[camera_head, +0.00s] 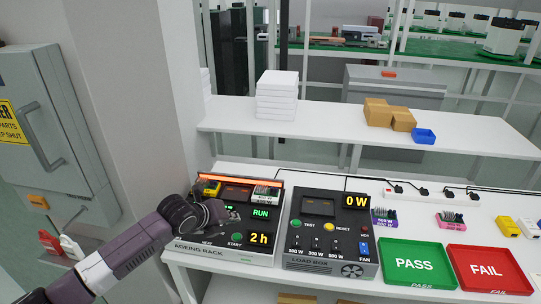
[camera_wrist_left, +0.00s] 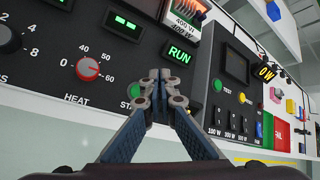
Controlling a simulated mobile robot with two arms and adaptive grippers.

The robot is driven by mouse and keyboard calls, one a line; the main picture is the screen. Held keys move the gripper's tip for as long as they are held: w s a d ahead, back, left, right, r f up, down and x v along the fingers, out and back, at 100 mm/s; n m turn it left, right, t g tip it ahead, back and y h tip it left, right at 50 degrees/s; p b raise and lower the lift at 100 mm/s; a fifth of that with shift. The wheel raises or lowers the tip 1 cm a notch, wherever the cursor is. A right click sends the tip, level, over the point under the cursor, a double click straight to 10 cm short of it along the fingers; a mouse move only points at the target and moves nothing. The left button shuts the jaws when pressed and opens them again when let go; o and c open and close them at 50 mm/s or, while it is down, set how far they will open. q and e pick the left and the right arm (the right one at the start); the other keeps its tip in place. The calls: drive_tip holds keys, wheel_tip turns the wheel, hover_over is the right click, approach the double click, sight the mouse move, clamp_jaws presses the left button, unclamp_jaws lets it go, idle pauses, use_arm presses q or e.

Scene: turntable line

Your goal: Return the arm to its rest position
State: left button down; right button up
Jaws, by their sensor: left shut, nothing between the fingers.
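My left arm (camera_head: 128,244) comes in from the left, and its gripper (camera_head: 222,212) is over the front of the ageing rack (camera_head: 213,251). In the left wrist view the gripper's fingers (camera_wrist_left: 166,82) are shut with nothing between them, in front of the rack panel near the green START button (camera_wrist_left: 138,88). I cannot tell whether the fingertips touch the panel. The rack shows a lit RUN sign (camera_head: 261,214) and a "2 h" display (camera_head: 260,238). The heat knob (camera_wrist_left: 87,69) shows left of the fingers. My right gripper is not in view.
The load box (camera_head: 331,268) stands right of the rack and reads 0 W. Green PASS (camera_head: 388,264) and red FAIL (camera_head: 487,271) trays lie further right on the white table. A grey cabinet (camera_head: 85,130) and a wall column (camera_head: 132,120) stand at the left, close to my arm.

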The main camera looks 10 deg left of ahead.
use_arm(q)
drive_tip(key=s+d+f+n+g, duration=0.1)
drive_tip(key=s+d+f+n, duration=0.35)
drive_tip(key=s, duration=0.35)
drive_tip(key=s+d+f+n+g, duration=0.1)
drive_tip(key=s+d+f+n, duration=0.3)
drive_tip(key=s, duration=0.5)
drive_tip(key=s+a+n+g+y, duration=0.2)
drive_tip(key=s+a+n, duration=0.2)
drive_tip(key=s+n, duration=0.7)
drive_tip(key=s+a+n+g+y, duration=0.1)
drive_tip(key=s+a+n, duration=0.4)
drive_tip(key=s+n, duration=0.65)
drive_tip(key=s+f+m+g+b, duration=0.1)
drive_tip(key=s+f, duration=0.1)
drive_tip(key=f, duration=1.3)
drive_tip(key=s+f+m+b, duration=0.1)
drive_tip(key=s+f, duration=0.1)
drive_tip(key=f, duration=1.3)
drive_tip(key=s+a+f+g+b, duration=0.1)
drive_tip(key=s+a+f, duration=0.1)
drive_tip(key=s+f, duration=1.4)
drive_tip(key=shift+a+g, duration=0.3)
drive_tip(key=shift+a, duration=0.05)
